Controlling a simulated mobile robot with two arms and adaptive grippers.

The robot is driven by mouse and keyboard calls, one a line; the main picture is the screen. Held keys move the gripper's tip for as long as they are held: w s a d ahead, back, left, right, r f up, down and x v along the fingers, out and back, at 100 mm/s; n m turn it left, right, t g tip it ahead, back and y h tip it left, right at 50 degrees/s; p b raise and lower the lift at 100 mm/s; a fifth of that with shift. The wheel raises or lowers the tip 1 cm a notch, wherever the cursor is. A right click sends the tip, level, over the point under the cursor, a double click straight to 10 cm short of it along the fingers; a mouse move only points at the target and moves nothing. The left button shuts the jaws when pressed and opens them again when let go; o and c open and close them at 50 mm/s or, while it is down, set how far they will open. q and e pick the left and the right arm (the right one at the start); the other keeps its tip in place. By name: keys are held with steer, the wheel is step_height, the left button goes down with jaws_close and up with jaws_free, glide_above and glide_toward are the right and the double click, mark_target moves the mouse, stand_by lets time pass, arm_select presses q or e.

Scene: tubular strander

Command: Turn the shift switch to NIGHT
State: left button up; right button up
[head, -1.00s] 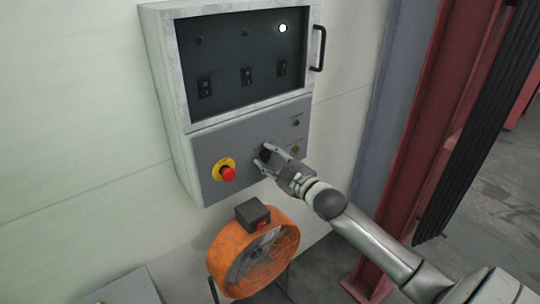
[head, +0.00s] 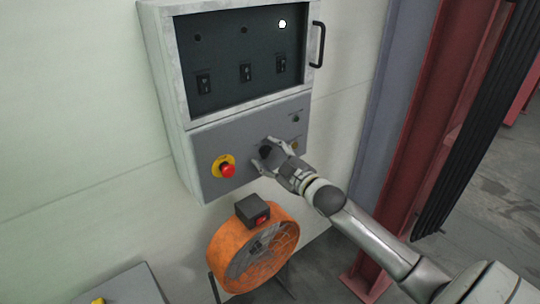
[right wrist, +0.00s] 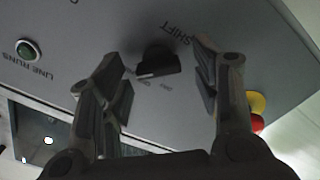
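The shift switch is a black rotary knob (head: 265,152) on the lower grey panel of the wall cabinet. My right gripper (head: 264,157) is at it, its fingers spread around the knob. In the right wrist view the knob (right wrist: 157,62) shows under the word SHIFT, between and beyond the two open fingers (right wrist: 160,80), with a visible gap on each side. The small position labels by the knob are too small to read, so I cannot tell its setting. My left gripper is not in view.
A red emergency button (head: 228,170) on a yellow base sits left of the knob. A green lamp (right wrist: 27,50) is marked LINE RUNS. Above are a dark panel (head: 222,50) with switches and one lit lamp, and a door handle (head: 318,45). An orange fan (head: 222,247) stands below.

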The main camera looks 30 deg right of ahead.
steer(key=shift+s, duration=0.1)
steer(key=s, duration=1.1)
steer(key=shift+s+d, duration=0.4)
steer(key=shift+d, duration=0.05)
